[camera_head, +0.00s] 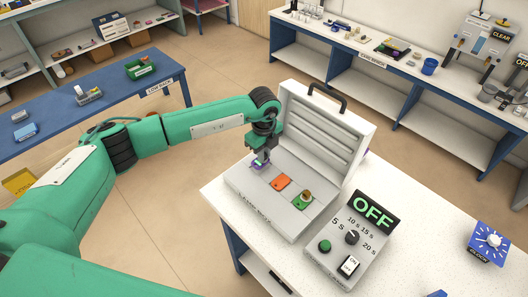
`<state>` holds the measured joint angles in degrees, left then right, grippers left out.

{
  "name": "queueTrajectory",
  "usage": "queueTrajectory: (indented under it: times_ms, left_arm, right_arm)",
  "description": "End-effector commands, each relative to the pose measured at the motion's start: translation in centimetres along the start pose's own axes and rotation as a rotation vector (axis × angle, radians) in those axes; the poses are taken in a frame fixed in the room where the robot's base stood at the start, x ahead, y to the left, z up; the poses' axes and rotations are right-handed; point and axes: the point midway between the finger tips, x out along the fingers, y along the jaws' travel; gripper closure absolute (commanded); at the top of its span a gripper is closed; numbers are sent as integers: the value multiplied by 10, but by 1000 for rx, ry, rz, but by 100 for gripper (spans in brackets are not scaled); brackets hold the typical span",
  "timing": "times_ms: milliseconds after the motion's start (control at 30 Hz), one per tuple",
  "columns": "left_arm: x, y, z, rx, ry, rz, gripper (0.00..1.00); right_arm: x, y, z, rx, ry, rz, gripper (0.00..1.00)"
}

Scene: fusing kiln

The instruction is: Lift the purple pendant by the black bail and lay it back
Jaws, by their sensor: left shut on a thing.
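The purple pendant (258,165) is small and partly hidden below my left gripper (262,158), at the back left of the open grey case (249,199). My left gripper points down and is shut at the pendant's top; the black bail is hidden by the dark fingers. I cannot tell whether the pendant rests on the case or is just above it. Beside it in the case are an orange piece (281,182) and a green piece (301,202) with a brownish knob-like top.
The case's ribbed lid (325,130) stands open behind the pieces. A control box (346,241) reading OFF stands right of the case on the white table (415,245). A blue clock dial (489,241) sits farther right. The table between them is clear.

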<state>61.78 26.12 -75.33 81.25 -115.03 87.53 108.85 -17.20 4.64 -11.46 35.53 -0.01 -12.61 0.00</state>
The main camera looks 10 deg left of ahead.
Motion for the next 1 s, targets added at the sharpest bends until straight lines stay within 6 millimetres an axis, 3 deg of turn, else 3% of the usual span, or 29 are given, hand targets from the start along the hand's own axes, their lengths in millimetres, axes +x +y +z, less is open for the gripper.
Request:
queueTrajectory:
  times_ms: [1000]
  left_arm:
    - [13,0,0,0,0,0,100]
  right_arm:
    - [10,-2,0,1,1,-2,64]
